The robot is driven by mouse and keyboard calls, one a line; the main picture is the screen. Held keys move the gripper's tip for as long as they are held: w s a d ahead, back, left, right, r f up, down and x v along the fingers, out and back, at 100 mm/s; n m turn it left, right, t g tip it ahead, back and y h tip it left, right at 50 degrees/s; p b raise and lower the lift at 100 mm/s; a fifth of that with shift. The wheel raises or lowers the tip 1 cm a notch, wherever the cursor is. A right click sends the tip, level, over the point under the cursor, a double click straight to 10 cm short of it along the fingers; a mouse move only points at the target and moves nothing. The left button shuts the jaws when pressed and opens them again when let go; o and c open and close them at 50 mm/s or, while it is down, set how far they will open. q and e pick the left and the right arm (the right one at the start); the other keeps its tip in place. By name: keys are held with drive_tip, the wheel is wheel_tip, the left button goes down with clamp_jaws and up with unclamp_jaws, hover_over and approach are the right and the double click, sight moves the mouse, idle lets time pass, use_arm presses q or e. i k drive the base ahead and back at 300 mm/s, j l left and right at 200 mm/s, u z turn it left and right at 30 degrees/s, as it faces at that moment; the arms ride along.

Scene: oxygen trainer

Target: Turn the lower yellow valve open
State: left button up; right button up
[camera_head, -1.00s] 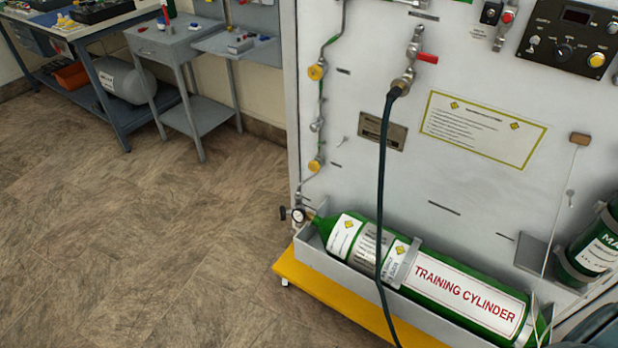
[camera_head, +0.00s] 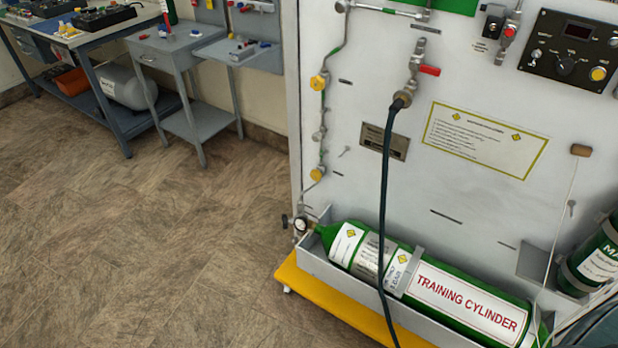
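The lower yellow valve (camera_head: 317,174) is a small yellow knob on the thin metal pipe at the left edge of the white panel (camera_head: 450,200). The upper yellow valve (camera_head: 319,82) sits above it on the same pipe. Below the lower valve, a gauge and regulator (camera_head: 300,222) join the neck of the green training cylinder (camera_head: 470,300), which lies in a grey tray. Whether the lower valve is open or closed cannot be told at this size. Neither of my grippers shows in the head view.
A dark hose (camera_head: 384,220) hangs from a fitting with a red lever (camera_head: 429,70) across the cylinder. A yellow base (camera_head: 330,308) juts out below the tray. Grey tables (camera_head: 180,45) stand at the back left. The brown floor (camera_head: 140,250) at left is clear.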

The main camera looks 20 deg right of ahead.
sight(315, 175)
drive_tip(key=i+j, duration=0.2)
drive_tip(key=i, duration=0.25)
drive_tip(key=i+j, duration=0.25)
drive_tip(key=i, duration=0.25)
drive_tip(key=i+j, duration=0.2)
drive_tip(key=i, duration=0.25)
drive_tip(key=i+j, duration=0.25)
drive_tip(key=i, duration=0.2)
drive_tip(key=i+j, duration=0.2)
drive_tip(key=i, duration=0.3)
drive_tip(key=i+j, duration=0.25)
drive_tip(key=i, duration=0.2)
drive_tip(key=i+j, duration=0.2)
drive_tip(key=i, duration=0.3)
drive_tip(key=i+j, duration=0.25)
drive_tip(key=i, duration=0.2)
drive_tip(key=z, duration=4.15)
drive_tip(key=j, duration=0.35)
